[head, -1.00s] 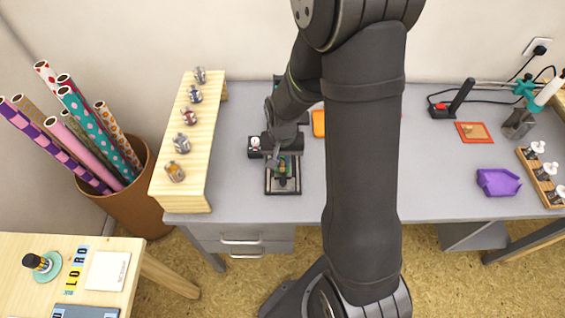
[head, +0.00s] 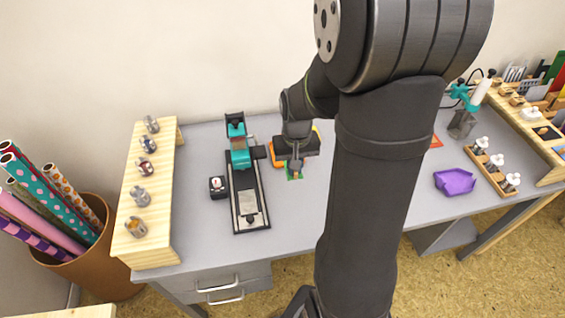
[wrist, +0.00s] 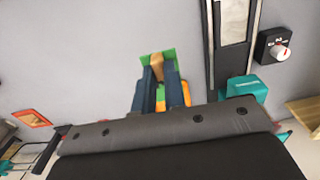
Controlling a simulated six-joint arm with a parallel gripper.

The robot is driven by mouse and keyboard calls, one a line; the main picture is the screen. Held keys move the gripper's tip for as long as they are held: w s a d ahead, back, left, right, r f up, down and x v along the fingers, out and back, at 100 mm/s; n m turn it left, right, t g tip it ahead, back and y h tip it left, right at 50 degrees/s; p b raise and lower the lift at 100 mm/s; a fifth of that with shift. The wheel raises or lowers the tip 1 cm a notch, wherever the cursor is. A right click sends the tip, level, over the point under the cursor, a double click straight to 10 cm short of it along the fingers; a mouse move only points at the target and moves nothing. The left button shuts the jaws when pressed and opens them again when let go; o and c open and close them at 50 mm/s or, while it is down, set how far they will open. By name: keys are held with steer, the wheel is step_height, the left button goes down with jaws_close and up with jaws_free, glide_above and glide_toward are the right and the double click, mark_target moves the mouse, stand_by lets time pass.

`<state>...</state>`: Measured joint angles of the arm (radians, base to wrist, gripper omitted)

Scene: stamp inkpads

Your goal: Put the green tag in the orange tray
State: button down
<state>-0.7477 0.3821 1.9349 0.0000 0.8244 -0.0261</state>
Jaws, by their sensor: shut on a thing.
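The green tag (head: 292,175) is held at the tips of my gripper (head: 296,168). In the wrist view my gripper (wrist: 159,72) is shut on a tan part between its fingers, with the flat green tag (wrist: 170,56) spread beyond the fingertips. The orange tray (head: 277,152) lies on the grey desk behind and under my gripper, mostly hidden by it. Orange of the tray also shows between and beside the fingers in the wrist view (wrist: 186,93). The tag shows against the grey desk, just in front of the tray. Its height above the desk is hard to tell.
A black device with a teal part (head: 249,205) stands left of my gripper, with a small black box with a white knob (head: 217,186) beside it. A wooden rack (head: 160,200) is at the left. A purple tray (head: 455,182) is at the right. Front desk is clear.

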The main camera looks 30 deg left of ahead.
steer(key=w+f, duration=0.1)
steer(key=w, duration=1.4)
steer(key=a+f, duration=0.2)
steer(key=a, duration=0.1)
steer(key=s+a+f, duration=0.1)
steer(key=a+f, duration=0.1)
steer(key=a, duration=0.1)
steer(key=a+f, duration=0.3)
steer(key=shift+s+a, duration=0.2)
steer(key=shift+a, duration=0.2)
steer(key=shift+a+f, duration=0.25)
steer(key=shift+a, duration=0.2)
steer(key=shift+f, duration=1.95)
steer(key=shift+f, duration=0.15)
steer(key=c, duration=1.5)
jaws_free()
